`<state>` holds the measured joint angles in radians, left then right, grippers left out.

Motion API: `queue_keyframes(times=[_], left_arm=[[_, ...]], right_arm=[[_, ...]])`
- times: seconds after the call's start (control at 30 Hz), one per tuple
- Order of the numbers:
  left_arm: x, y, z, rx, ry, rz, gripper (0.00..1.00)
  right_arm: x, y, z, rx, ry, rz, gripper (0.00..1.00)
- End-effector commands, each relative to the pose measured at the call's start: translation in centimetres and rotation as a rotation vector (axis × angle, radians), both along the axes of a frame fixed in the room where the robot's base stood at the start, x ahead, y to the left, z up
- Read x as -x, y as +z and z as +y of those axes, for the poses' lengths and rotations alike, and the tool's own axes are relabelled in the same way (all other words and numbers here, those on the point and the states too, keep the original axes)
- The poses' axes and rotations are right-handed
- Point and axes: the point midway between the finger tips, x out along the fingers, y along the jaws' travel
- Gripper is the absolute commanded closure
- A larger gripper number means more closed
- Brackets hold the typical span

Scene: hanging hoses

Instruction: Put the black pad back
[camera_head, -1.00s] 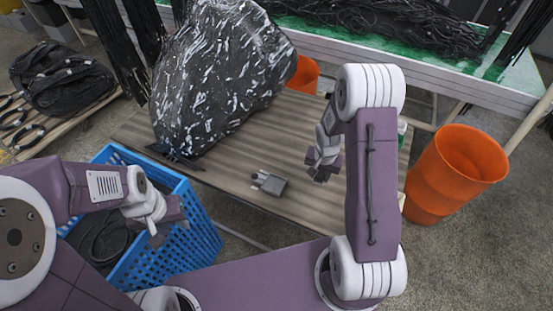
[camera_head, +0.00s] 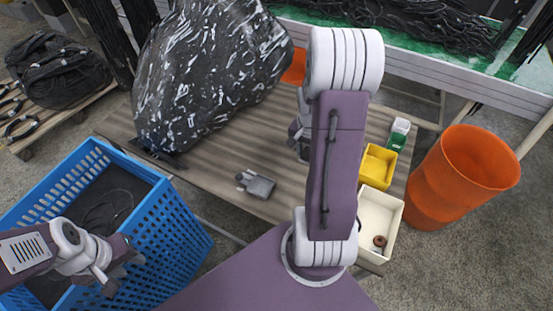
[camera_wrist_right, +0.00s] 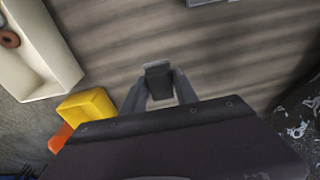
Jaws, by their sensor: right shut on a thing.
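My right gripper (camera_wrist_right: 158,84) is shut on a small dark block, which looks like the black pad (camera_wrist_right: 158,70), and holds it over the wooden table. In the head view my right arm hides most of that gripper, and the pad cannot be made out there. My left gripper (camera_head: 119,272) looks open and empty, at the near right side of the blue crate (camera_head: 178,226). A small grey device (camera_head: 259,186) lies on the table (camera_head: 215,167), left of my right arm; its edge shows at the top of the right wrist view (camera_wrist_right: 205,2).
A large black, white-flecked bundle (camera_head: 205,75) covers the table's far left. At the right edge are a yellow bin (camera_head: 378,165), a cream tray (camera_head: 376,222) with a brown ring (camera_head: 380,241), and a white-green box (camera_head: 399,133). An orange bucket (camera_head: 462,175) stands on the floor.

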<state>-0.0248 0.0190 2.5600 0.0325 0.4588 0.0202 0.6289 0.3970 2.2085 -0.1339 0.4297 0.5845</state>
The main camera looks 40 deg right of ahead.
Motion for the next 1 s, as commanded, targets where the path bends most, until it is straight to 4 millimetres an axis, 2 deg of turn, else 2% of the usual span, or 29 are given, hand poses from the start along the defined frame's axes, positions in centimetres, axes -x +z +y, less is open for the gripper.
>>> queue_keyframes(times=[0.13, 0.43, 0.6, 0.83, 1.0], left_arm=[[0.0, -0.1, 0.0, 0.0, 0.0, 0.0, 0.64], [0.0, -0.2, 0.0, 0.0, 0.0, 0.0, 0.64], [0.0, -0.1, 0.0, 0.0, 0.0, 0.0, 0.64], [0.0, -0.2, 0.0, 0.0, 0.0, 0.0, 0.64], [0.0, -0.3, 0.0, 0.0, 0.0, 0.0, 0.64]], right_arm=[[-1.4, -1.0, 0.4, -0.001, 0.005, 0.002, 1.0], [-8.0, -5.0, 2.1, -0.001, 0.006, 0.001, 1.0], [-10.6, -6.6, 2.8, -0.001, 0.004, 0.001, 1.0], [-11.4, -7.3, 3.0, 0.0, 0.002, 0.002, 1.0], [-11.3, -10.2, 3.0, -0.002, 0.002, 0.003, 1.0]])
